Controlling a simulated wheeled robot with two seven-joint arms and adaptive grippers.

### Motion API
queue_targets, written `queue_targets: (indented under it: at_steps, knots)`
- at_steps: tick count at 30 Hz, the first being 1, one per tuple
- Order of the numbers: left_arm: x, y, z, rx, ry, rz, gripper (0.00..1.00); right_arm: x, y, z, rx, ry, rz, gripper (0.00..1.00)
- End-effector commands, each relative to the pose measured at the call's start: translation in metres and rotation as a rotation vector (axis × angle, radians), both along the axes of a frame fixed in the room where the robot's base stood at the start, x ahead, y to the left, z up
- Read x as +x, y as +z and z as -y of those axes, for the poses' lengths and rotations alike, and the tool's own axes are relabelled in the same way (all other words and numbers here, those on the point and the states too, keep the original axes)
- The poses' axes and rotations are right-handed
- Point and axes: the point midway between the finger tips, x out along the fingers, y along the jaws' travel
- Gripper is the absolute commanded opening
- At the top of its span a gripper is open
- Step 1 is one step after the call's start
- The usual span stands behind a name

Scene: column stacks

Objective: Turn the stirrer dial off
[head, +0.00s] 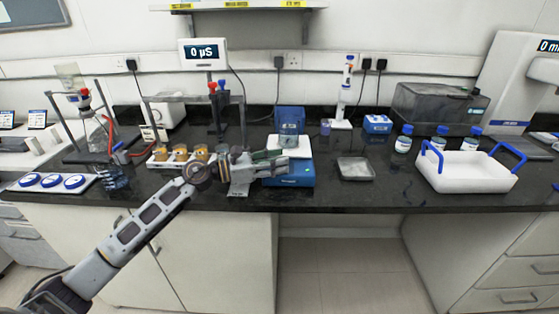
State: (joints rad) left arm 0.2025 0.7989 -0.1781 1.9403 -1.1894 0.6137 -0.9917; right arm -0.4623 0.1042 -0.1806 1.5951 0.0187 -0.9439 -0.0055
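The stirrer (302,174) is a low blue unit with a white top near the front edge of the black bench, in the middle of the head view. Its dial cannot be made out; my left gripper covers the left part of its front. My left gripper (282,163) reaches in from the left, level with the bench front, its fingertips overlapping the stirrer's front left. I cannot tell whether they touch it or how far apart the fingers are. My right gripper is not in view.
Amber-filled containers (181,153) stand left of my gripper. A blue device (290,118) is behind the stirrer. A shallow metal tray (356,168) lies to the right, and a white tray with blue handles (470,180) farther right. The bench between these trays is mostly clear.

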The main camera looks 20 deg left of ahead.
Motion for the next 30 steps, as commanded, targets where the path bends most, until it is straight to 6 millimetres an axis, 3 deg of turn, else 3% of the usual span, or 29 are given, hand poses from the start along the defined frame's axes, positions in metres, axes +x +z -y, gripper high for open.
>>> queue_targets:
  at_steps: [16, 24, 30]
  knots:
    - [0.0052, -0.0001, 0.0069, 0.0, 0.0, 0.0, 0.36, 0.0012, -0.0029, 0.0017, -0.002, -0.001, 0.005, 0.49]
    - [0.005, 0.0, 0.0067, 0.0, 0.0, 0.0, 0.03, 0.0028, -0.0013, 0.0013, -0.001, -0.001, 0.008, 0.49]
    - [0.005, 0.0001, 0.0067, 0.0, 0.002, 0.0, 0.03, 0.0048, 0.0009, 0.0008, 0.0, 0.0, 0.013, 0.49]
